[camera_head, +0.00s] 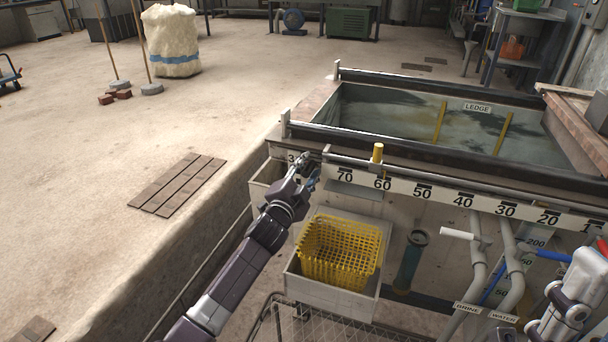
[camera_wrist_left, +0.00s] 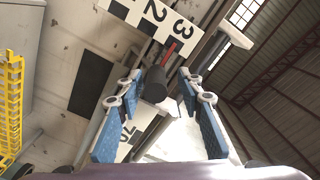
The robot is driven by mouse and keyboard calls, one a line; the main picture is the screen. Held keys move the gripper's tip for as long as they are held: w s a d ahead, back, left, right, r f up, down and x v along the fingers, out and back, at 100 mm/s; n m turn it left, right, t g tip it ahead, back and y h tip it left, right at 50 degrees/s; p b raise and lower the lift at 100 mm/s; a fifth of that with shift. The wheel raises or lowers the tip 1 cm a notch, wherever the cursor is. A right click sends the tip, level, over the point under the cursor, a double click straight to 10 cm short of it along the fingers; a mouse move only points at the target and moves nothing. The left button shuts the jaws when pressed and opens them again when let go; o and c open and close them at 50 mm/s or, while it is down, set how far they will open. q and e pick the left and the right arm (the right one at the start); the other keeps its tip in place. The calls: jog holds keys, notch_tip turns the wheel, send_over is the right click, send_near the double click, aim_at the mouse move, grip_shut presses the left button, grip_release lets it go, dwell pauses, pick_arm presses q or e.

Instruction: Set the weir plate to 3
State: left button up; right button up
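The weir plate's number scale shows in the left wrist view as a white strip (camera_wrist_left: 135,12) with black marks and the numbers 2 and 3. A red pointer (camera_wrist_left: 168,53) sits at the strip's edge beside the 3. Below it is a black knob (camera_wrist_left: 155,85). My left gripper (camera_wrist_left: 158,82) is open, with its blue-padded fingers on either side of the knob and gaps visible. In the head view my left gripper (camera_head: 308,175) is at the tank's near left corner, partly covering the small scale. White parts of my right arm (camera_head: 575,290) show at the lower right; its fingers are unclear.
A yellow basket (camera_head: 340,250) sits in a pale tray below the gripper. A long scale (camera_head: 438,197) and a yellow-capped post (camera_head: 377,153) are to the right. Pipes with a white handle (camera_head: 459,234) stand farther right. The tank (camera_head: 385,115) lies behind.

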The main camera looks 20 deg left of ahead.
pick_arm(q)
jog(key=s, duration=1.1)
jog(key=shift+s+a, duration=0.25)
jog(key=shift+s, duration=0.1)
